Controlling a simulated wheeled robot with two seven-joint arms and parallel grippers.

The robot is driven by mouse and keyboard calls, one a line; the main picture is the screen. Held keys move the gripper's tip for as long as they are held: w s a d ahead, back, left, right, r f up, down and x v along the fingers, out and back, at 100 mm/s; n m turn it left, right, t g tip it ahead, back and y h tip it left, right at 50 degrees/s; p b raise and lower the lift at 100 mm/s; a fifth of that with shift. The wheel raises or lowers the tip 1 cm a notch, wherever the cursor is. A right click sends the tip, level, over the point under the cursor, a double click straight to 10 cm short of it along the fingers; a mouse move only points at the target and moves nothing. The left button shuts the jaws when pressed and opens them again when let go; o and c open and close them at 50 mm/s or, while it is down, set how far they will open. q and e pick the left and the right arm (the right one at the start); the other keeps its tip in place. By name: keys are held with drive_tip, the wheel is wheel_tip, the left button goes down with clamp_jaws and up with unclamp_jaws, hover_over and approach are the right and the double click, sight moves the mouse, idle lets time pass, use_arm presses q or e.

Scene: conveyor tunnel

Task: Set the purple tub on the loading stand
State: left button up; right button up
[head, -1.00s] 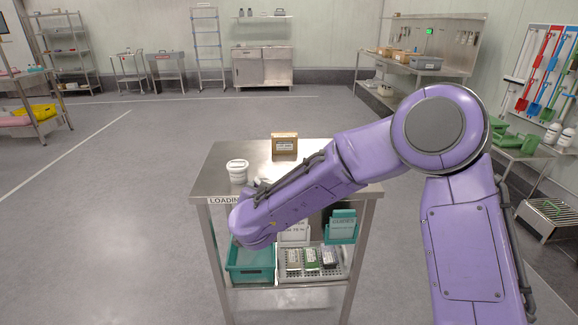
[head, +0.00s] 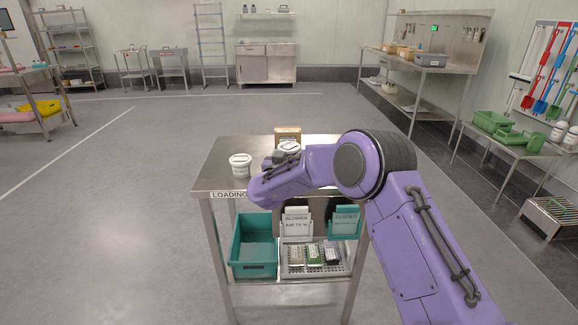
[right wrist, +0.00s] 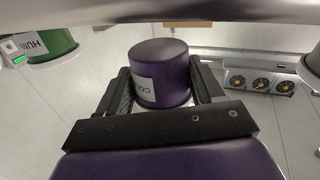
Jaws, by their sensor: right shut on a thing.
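In the right wrist view, the purple tub (right wrist: 170,62) has a pale label and sits between the two dark fingers of my right gripper (right wrist: 162,78), which is shut on it. The label's letters appear upside down there. In the head view, my purple right arm reaches over the loading stand (head: 262,150), a steel table with a "LOADING" sign on its front edge. My forearm hides part of its top. A round white lid (head: 289,147) shows just above my forearm; I cannot tell whether it belongs to the held tub. My left gripper is out of view.
A white tub (head: 240,166) stands at the stand's left, and a brown box (head: 288,133) at its back. The lower shelf holds a teal bin (head: 254,247) and a tray of small packs (head: 316,257). The right wrist view shows a green tub (right wrist: 52,46). The floor left of the stand is clear.

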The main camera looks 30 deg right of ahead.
drive_tip(key=shift+w+d+f, duration=0.1)
drive_tip(key=shift+d+f, duration=0.15)
drive_tip(key=shift+f, duration=0.05)
wheel_tip(320, 180, down, 3)
drive_tip(key=shift+w+f, duration=0.1)
drive_tip(key=o, duration=1.2)
drive_tip(key=shift+f, duration=0.2)
drive_tip(key=shift+r, duration=0.3)
drive_tip(key=b+v, duration=0.1)
drive_tip(key=v, duration=1.1)
drive_tip(key=shift+f, duration=0.1)
